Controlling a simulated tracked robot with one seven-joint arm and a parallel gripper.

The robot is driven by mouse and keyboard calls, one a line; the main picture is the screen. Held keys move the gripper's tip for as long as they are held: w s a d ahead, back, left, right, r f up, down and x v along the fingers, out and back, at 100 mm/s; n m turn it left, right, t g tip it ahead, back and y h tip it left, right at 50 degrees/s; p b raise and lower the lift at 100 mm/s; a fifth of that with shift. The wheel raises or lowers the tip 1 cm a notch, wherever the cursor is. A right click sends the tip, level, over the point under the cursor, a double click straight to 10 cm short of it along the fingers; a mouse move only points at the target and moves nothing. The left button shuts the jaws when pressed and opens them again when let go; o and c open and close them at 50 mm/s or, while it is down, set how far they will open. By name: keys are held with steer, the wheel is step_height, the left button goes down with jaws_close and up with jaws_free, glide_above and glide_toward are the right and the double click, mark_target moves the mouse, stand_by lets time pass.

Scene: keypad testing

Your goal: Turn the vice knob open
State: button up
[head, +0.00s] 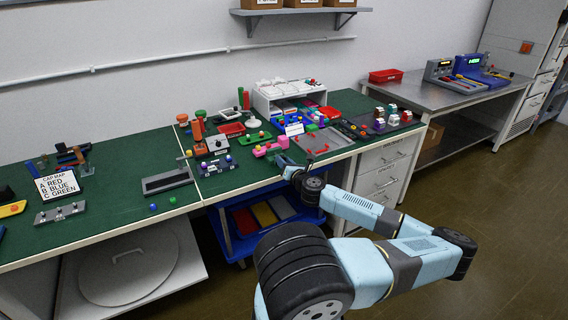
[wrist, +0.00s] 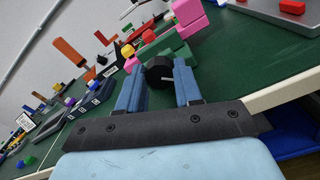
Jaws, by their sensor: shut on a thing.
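The vice is a small fixture with pink blocks (head: 268,149) and a green part, near the front edge of the green bench. In the wrist view, pink blocks (wrist: 187,12) stand beyond the green part (wrist: 178,46). The black round knob (wrist: 160,73), with a pale line on its face, faces my gripper. My gripper (wrist: 158,82) has its blue fingers on either side of the knob and is shut on it. In the head view my gripper (head: 284,161) reaches the bench edge beside the vice; the knob is too small to make out there.
A white shelf unit (head: 285,92) stands behind. The bench's pale front edge (wrist: 285,92) runs close beside my gripper.

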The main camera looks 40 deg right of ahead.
steer(key=n, duration=0.6)
steer(key=shift+a+n, duration=0.1)
steer(key=shift+n, duration=0.2)
steer(key=n, duration=0.5)
steer(key=shift+w+a+n, duration=0.1)
steer(key=shift+a+n, duration=0.05)
steer(key=shift+n, duration=0.15)
stand_by(0.4)
steer(key=o, duration=1)
steer(key=shift+o, duration=0.2)
steer(key=shift+f, duration=0.1)
